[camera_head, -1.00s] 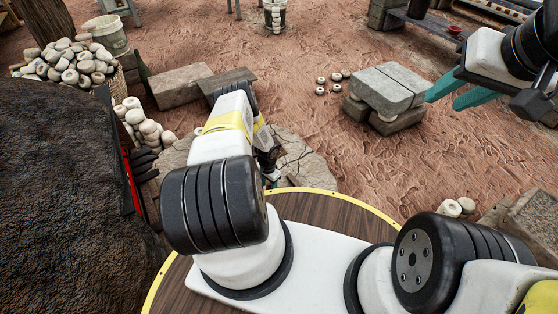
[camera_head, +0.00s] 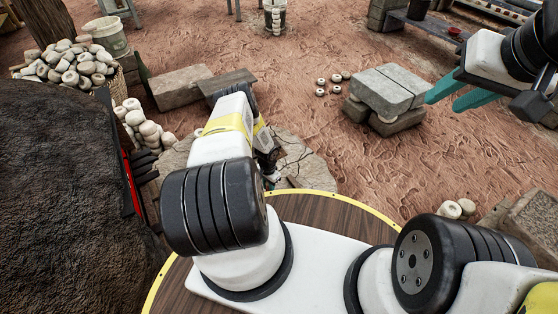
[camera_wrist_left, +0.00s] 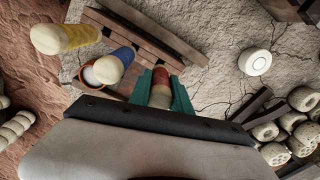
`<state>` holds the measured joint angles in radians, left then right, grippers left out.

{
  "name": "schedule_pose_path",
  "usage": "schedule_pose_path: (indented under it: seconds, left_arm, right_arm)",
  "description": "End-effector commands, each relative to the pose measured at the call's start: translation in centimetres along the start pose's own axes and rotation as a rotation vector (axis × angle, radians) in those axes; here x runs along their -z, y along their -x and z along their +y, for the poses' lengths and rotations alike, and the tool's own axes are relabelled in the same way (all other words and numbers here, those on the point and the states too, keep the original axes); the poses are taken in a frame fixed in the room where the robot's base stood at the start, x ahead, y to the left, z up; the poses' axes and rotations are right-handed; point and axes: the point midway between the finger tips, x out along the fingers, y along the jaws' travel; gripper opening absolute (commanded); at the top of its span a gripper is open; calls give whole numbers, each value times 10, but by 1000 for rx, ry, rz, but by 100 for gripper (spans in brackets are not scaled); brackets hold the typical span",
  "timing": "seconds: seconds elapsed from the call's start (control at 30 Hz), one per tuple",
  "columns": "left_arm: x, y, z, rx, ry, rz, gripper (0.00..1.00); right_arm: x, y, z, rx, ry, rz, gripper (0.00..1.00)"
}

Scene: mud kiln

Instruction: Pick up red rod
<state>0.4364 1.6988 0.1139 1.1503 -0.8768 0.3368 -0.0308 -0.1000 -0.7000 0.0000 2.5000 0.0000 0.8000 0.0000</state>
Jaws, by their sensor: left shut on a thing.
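In the left wrist view, the red rod (camera_wrist_left: 161,76) stands between the teal fingers of my left gripper (camera_wrist_left: 161,92). It shows a red part at the far end and a cream part nearer the palm. The fingers are shut on it, one on each side. In the head view my left gripper is mostly hidden behind my own arm. A blue-banded rod (camera_wrist_left: 108,68) and a yellow rod (camera_wrist_left: 66,38) stand to the left of the red one. My right gripper (camera_head: 450,98) is at the upper right of the head view, its teal fingers apart and nothing seen between them.
A wooden slatted rack (camera_wrist_left: 140,35) lies close beyond the rods. A reddish pot (camera_wrist_left: 85,77) is beside the blue rod. A white disc (camera_wrist_left: 255,62) rests on cracked ground. Stone blocks (camera_head: 385,90) stand right of centre. The dark kiln mound (camera_head: 60,200) fills the left.

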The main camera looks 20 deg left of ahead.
Motion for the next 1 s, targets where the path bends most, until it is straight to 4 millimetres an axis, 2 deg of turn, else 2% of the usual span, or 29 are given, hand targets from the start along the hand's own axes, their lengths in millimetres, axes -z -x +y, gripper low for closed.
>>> schedule_pose_path:
  seconds: [0.63, 0.8, 1.0]
  left_arm:
    - [1, 85, -1, 1, 0, 1, 0]
    - [0, 95, 0, 1, 0, 0, 0]
    - [0, 96, 0, 1, 0, 1, 0]
  right_arm:
    - [0, 0, 0, 0, 0, 0, 36]
    - [0, 0, 0, 0, 0, 0, 36]
    - [0, 0, 0, 0, 0, 0, 36]
